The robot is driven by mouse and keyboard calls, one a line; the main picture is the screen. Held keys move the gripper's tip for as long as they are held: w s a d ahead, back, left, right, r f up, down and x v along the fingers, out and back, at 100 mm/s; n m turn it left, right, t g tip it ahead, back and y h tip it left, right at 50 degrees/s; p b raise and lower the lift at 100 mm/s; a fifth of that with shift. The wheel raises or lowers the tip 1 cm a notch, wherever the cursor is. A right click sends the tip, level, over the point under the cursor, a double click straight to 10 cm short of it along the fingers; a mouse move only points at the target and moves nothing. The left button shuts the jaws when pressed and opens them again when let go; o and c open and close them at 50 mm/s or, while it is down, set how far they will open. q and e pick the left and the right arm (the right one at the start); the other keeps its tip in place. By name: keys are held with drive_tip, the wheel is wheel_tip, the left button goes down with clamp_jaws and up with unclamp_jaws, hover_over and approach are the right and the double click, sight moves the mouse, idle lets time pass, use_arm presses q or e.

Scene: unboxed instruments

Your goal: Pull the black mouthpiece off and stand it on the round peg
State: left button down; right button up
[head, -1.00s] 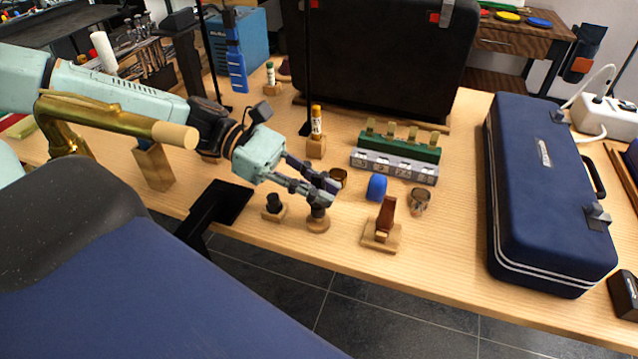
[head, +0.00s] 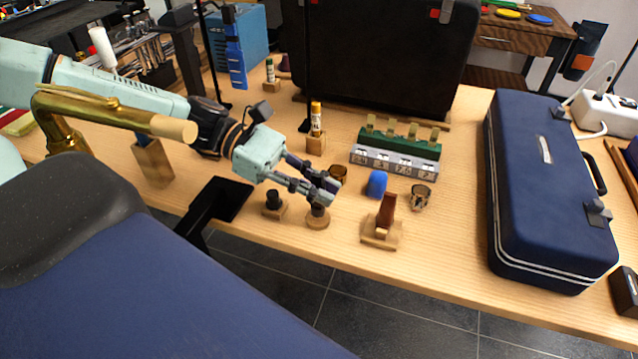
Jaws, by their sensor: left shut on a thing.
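My left gripper (head: 328,186) is shut at the front middle of the table, its fingers pointing right and slightly down. A short black piece (head: 317,210), which looks like the mouthpiece, shows just under the fingertips; most of it is hidden by them. It is directly above a round wooden base (head: 318,222), and the peg itself is hidden, so I cannot tell how far it sits on it. The brass neck (head: 95,112) with its bare cork end (head: 174,129) is at the left, apart from the gripper. My right gripper is not in view.
A black piece on a square wooden base (head: 273,212) stands just left of the gripper. A brown wooden stand (head: 383,220), a blue piece (head: 376,184), brass rings and a grey-green rack (head: 395,165) are to the right. A navy case (head: 540,200) fills the table's right side.

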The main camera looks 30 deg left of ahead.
use_arm(q)
drive_tip(key=shift+f+b, duration=0.35)
drive_tip(key=shift+f, duration=0.2)
idle(0.9)
idle(0.4)
drive_tip(key=c, duration=1.2)
unclamp_jaws()
drive_tip(key=shift+r, duration=0.15)
